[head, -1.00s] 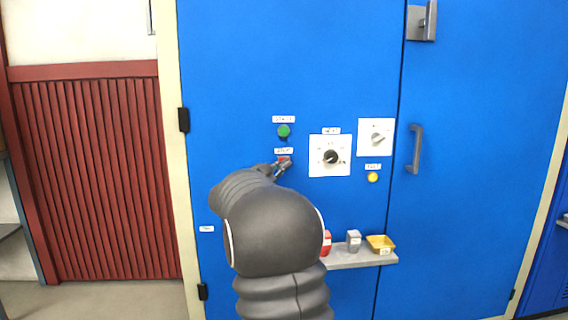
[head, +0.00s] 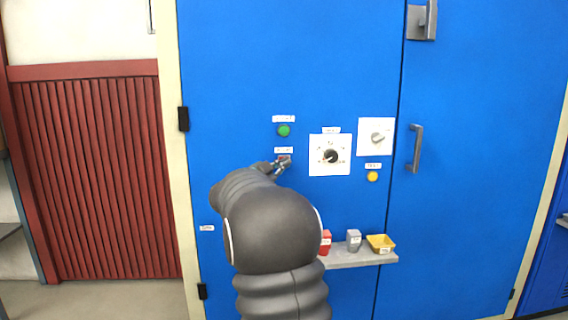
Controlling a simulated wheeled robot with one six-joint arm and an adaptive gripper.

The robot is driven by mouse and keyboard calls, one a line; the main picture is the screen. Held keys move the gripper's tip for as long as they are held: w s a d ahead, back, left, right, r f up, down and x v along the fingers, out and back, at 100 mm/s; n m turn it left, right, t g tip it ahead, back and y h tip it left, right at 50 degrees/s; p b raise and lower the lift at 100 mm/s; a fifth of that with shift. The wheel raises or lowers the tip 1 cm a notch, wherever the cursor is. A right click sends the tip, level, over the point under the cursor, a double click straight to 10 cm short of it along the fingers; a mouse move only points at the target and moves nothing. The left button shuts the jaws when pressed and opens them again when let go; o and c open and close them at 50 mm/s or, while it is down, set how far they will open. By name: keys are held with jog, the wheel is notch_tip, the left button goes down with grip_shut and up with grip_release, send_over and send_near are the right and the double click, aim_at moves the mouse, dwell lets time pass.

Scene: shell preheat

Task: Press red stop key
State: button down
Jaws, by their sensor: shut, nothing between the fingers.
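The red stop key (head: 283,157) is on the blue cabinet front, just under a small white label (head: 283,150) and below the round green key (head: 284,131). Only a little of its red shows, as my gripper covers most of it. My gripper (head: 287,161) is shut and empty, with its tips at the red key. I cannot tell whether the tips touch the key or stand just short of it. My dark arm hides the cabinet below and to the left of the gripper.
Right of the gripper are a dial on a white plate (head: 344,167), another knob plate (head: 376,137) and a yellow key (head: 372,177). A door handle (head: 415,149) sticks out farther right.

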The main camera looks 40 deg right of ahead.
jog(key=shift+w, duration=0.1)
dwell(0.6)
jog(key=shift+s+a+b, duration=0.35)
jog(key=shift+s+a, duration=0.05)
jog(key=shift+s, duration=0.3)
jog(key=shift+s, duration=0.1)
jog(key=s+a, duration=0.1)
jog(key=s+b, duration=0.1)
jog(key=s+a, duration=0.1)
jog(key=s, duration=0.1)
jog(key=shift+a+b, duration=0.3)
jog(key=shift+b, duration=0.1)
dwell(0.5)
